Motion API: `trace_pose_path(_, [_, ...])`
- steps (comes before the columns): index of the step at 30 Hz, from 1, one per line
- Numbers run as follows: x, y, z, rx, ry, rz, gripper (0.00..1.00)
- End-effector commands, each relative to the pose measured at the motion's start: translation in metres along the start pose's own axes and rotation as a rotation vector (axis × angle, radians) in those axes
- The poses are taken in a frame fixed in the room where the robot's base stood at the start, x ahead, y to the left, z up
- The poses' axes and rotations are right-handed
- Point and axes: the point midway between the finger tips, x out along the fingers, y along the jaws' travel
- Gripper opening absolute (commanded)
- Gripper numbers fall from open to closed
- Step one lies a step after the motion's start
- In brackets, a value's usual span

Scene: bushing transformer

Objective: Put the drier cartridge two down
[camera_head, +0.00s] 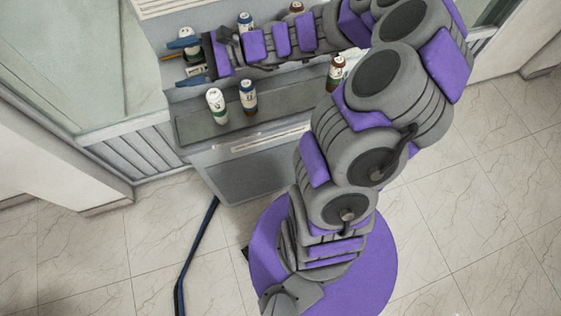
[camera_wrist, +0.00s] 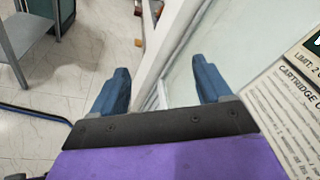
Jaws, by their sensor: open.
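Several small bottle-like drier cartridges stand on the grey stand. On its lower front ledge (camera_head: 290,119) are a green-labelled cartridge (camera_head: 216,106), a blue-labelled one (camera_head: 248,98) and a brown-labelled one (camera_head: 336,70). Behind my arm are another blue-topped one (camera_head: 245,20), a brown-topped one (camera_head: 297,7) and a green-topped one (camera_head: 185,34), partly hidden. My gripper (camera_head: 183,62) is open at the left end of the stand, above and left of the front cartridges. In the wrist view, my gripper (camera_wrist: 161,68) has nothing visible between its fingers.
A printed sign (camera_wrist: 290,105) about a cartridge limit is close at the right in the wrist view. A glass panel (camera_head: 90,60) is left of the stand. A dark blue bar or hose (camera_head: 190,262) runs down to the tiled floor. The right-hand floor is clear.

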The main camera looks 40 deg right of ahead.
Motion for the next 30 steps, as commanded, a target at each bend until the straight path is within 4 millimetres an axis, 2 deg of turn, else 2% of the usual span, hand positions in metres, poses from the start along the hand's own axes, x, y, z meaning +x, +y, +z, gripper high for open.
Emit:
trace_pose_path(1, [0.012,0.020,0.024,-0.078,-0.011,0.100,0.78])
trace_pose_path(3, [0.021,0.049,0.050,-0.181,-0.023,0.236,0.78])
trace_pose_path(7, [0.024,0.106,0.083,-0.362,-0.026,0.485,0.78])
trace_pose_path(11, [0.008,0.160,0.105,-0.532,-0.015,0.729,0.78])
trace_pose_path(15, [-0.025,0.204,0.114,-0.696,0.023,0.980,0.78])
trace_pose_path(17, [-0.043,0.218,0.115,-0.764,0.050,1.082,0.78])
trace_pose_path(21, [-0.092,0.240,0.115,-0.891,0.123,1.308,0.78])
trace_pose_path(25, [-0.133,0.247,0.114,-0.968,0.198,1.467,0.78])
trace_pose_path(30, [-0.164,0.247,0.115,-1.015,0.263,1.574,0.78])
